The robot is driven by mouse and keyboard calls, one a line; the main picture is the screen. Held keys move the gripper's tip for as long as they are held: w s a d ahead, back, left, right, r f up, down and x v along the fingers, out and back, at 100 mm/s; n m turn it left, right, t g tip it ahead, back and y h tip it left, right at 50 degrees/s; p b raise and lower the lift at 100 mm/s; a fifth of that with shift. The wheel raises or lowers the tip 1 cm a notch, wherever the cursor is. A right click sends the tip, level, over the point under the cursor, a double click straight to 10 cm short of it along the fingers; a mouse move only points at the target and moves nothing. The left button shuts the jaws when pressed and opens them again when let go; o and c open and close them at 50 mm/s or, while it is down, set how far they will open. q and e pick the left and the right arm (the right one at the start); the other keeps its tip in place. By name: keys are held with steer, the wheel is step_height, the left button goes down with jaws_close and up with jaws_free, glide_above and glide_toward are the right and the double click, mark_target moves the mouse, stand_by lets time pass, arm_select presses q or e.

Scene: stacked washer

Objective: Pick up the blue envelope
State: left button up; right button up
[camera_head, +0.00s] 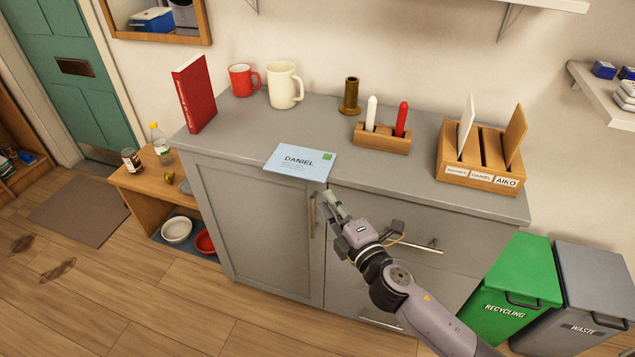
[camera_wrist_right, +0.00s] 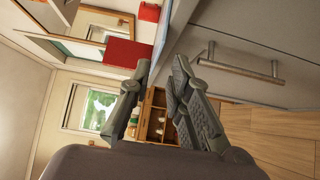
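The blue envelope (camera_head: 300,161) lies flat on the grey counter at its front edge. It is pale blue, marked "DANIEL", with a green stamp at its upper right corner. My right gripper (camera_head: 331,201) is just in front of the counter edge, close to the envelope's lower right corner. In the right wrist view its fingers (camera_wrist_right: 161,70) are apart with nothing between them. A thin bluish edge, apparently the envelope (camera_wrist_right: 163,35), shows just ahead of the fingertips. I cannot tell whether they touch it. My left gripper is not in view.
The grey counter (camera_head: 225,145) holds a red book (camera_head: 195,95), two mugs, a candle rack (camera_head: 383,138) and a wooden letter sorter (camera_head: 480,157). Drawer handles (camera_head: 420,246) stick out near my right arm. Green and grey bins (camera_head: 515,285) stand at the right.

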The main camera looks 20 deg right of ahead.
mark_target(315, 180)
steer(key=w+a, duration=0.1)
steer(key=w, duration=0.5)
jaws_close()
stand_by(1.0)
step_height(315, 180, up, 3)
steer(key=p, duration=0.2)
steer(key=shift+w+f+p, duration=0.1)
steer(key=shift+p, duration=0.3)
steer(key=shift+f, duration=0.15)
steer(key=shift+s, duration=0.25)
steer(key=s+d+r+p, duration=0.1)
steer(key=s+r, duration=0.1)
steer(key=s, duration=0.4)
steer(key=s+d+r+p, duration=0.1)
steer(key=s+r+p, duration=0.1)
steer(key=s, duration=0.5)
steer(key=shift+s+d+r, duration=0.2)
steer(key=shift+d+r, duration=0.05)
steer(key=shift+r, duration=0.3)
